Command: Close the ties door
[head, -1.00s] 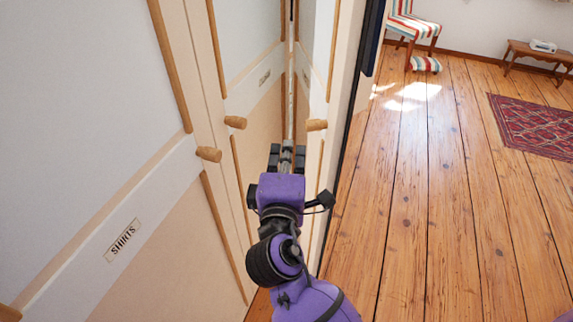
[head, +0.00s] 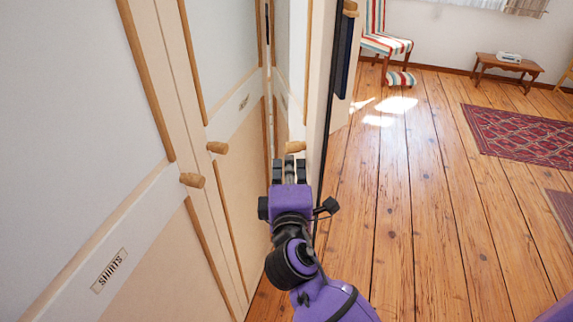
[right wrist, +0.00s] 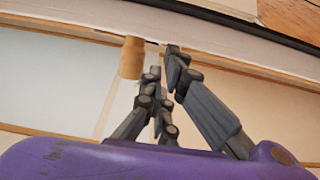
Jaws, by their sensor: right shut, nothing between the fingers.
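A pale panelled door with a round wooden knob (head: 295,146) stands out from the wardrobe front, seen almost edge-on in the head view. It appears to be the ties door, though I cannot read its label. My right gripper (head: 289,168) is shut and empty, with its fingertips just below that knob in the head view. In the right wrist view, the gripper's fingers (right wrist: 165,75) are close to the pale door surface, beside a wooden knob (right wrist: 132,57). I cannot tell whether they touch the door. My left gripper is not in view.
The shirts door (head: 75,225) and a neighbouring door (head: 228,55) lie along the left, with wooden knobs sticking out. Open plank floor (head: 410,220) lies to the right. A striped chair (head: 385,42), small table (head: 507,66) and red rug (head: 525,130) stand farther off.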

